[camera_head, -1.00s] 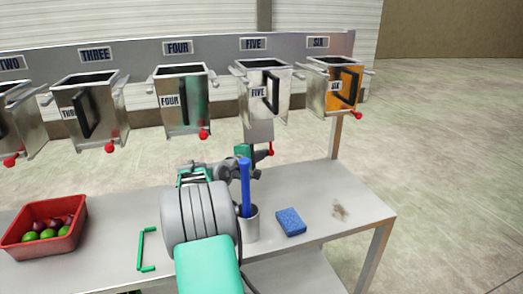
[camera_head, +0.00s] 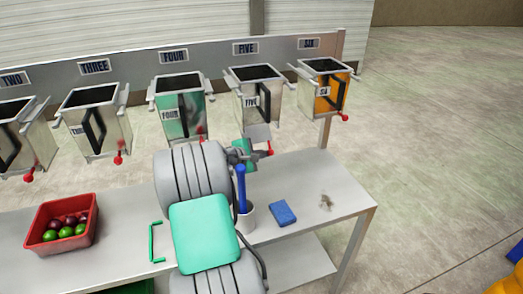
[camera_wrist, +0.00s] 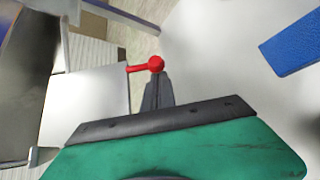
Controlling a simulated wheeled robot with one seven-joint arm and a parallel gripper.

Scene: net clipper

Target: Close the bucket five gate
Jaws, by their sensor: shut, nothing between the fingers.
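Bucket five (camera_head: 258,98) is a metal hopper with a dark handle, hanging under its FIVE label. Its gate (camera_head: 257,132) shows as a pale plate below the bucket, hanging open. A red-knobbed lever (camera_head: 270,152) sticks out beside it. My gripper (camera_head: 264,154) is at the lever, partly hidden by my arm. In the wrist view, the red knob (camera_wrist: 156,64) lies right at the tips of my shut gripper (camera_wrist: 157,80). I cannot tell whether they touch. A pale plate, seemingly the gate (camera_wrist: 85,105), is left of the fingers.
Buckets four (camera_head: 180,108) and six (camera_head: 325,87) hang on either side. Below, the table (camera_head: 330,185) bears a red crate of fruit (camera_head: 64,222), a green handle (camera_head: 154,242), a cup with a blue tool (camera_head: 242,190) and a blue sponge (camera_head: 283,213).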

